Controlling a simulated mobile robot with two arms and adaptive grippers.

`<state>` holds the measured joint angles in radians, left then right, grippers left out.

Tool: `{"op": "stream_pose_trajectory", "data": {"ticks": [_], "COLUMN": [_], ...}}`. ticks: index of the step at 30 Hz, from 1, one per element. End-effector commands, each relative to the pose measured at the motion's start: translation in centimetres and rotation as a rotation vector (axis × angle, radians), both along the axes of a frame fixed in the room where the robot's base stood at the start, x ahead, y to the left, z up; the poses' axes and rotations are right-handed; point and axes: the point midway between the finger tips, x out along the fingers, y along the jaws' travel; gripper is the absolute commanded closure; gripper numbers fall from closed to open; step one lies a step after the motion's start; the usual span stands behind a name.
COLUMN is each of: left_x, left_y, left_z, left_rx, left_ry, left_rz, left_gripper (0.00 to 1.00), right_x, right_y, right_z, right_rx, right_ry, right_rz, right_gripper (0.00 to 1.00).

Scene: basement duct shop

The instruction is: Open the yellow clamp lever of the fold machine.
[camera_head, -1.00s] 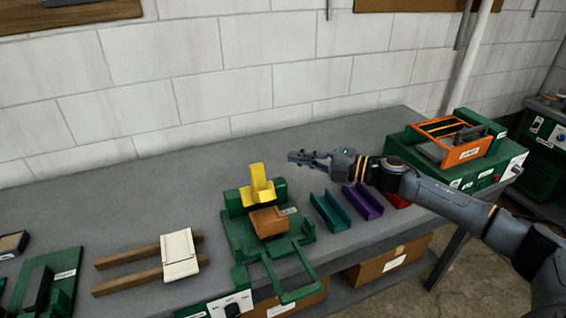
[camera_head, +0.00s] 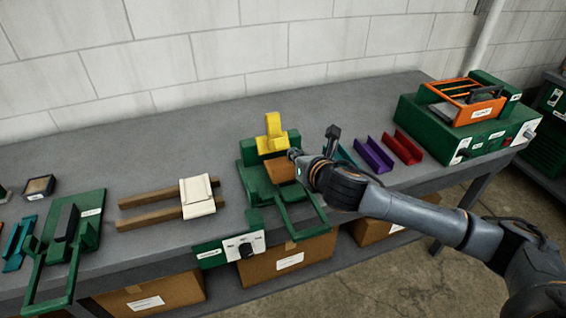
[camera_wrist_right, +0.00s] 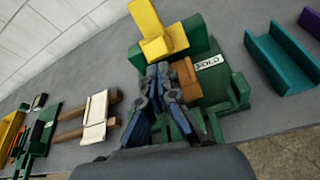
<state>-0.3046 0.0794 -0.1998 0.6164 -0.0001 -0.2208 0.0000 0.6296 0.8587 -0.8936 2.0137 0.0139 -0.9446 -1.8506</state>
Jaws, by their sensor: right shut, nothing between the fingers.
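The yellow clamp lever (camera_head: 272,133) stands upright at the back of the green fold machine (camera_head: 257,187) on the bench. In the right wrist view the lever (camera_wrist_right: 152,30) rises at the top, above the machine's labelled green bed (camera_wrist_right: 212,85). A brown block (camera_head: 281,171) sits on the machine, in front of the lever. My right gripper (camera_wrist_right: 160,72) is shut and empty, in front of the lever and beside the brown block, apart from the lever as far as I can tell. In the head view my right arm partly covers the machine's right side. My left gripper is not in view.
Teal, purple (camera_head: 374,154) and red (camera_head: 403,146) channels lie right of the machine. A green unit with an orange frame (camera_head: 467,103) stands at the far right. A white piece on two wooden bars (camera_head: 150,197) lies left. Cardboard boxes (camera_head: 287,262) sit below. Bare bench lies behind.

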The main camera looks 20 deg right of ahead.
Motion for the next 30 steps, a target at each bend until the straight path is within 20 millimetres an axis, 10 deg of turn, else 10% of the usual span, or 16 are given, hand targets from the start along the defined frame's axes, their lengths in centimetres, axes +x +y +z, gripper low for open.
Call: {"op": "stream_pose_trajectory", "data": {"ticks": [8, 30], "left_x": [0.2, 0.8], "left_y": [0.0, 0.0], "left_z": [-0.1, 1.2], "left_rx": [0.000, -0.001], "left_ry": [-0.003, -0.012], "left_rz": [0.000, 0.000], "left_gripper": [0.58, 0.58], "right_x": [-1.3, 7.1], "right_y": [0.3, 0.5], "right_z": [-1.7, -5.7], "right_rx": [-0.175, -0.174], "right_ry": [0.072, 0.070], "right_rz": [0.014, 0.014], "right_gripper": [1.00, 1.00]}}
